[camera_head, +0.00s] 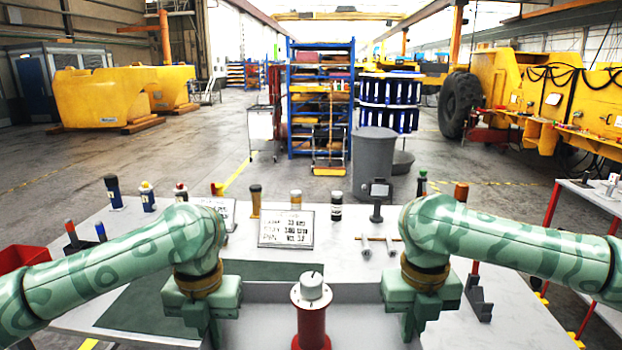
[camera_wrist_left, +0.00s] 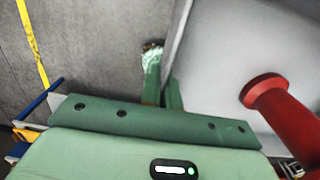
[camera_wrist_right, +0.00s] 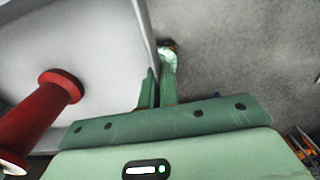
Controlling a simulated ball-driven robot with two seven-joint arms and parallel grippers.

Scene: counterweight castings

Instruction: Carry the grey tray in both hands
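The grey tray (camera_head: 262,326) is between my two grippers at the bottom of the head view. A red casting (camera_head: 311,328) with a silver knobbed top stands upright in it. My left gripper (camera_head: 213,328) has its fingers on either side of the tray's left wall; the tray (camera_wrist_left: 222,55) also shows in the left wrist view. My right gripper (camera_head: 408,325) has its fingers on either side of the opposite wall, seen with the tray (camera_wrist_right: 95,35) in the right wrist view. Both look shut on the walls. The tray's near side is out of the head view.
A pale table (camera_head: 150,228) lies beyond, with a green mat (camera_head: 140,305), a printed sign (camera_head: 286,228), several small castings and a dark stepped block (camera_head: 478,298). Concrete floor (camera_wrist_left: 90,50) shows beside the tray. A grey bin (camera_head: 373,155) and blue rack (camera_head: 320,60) stand behind.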

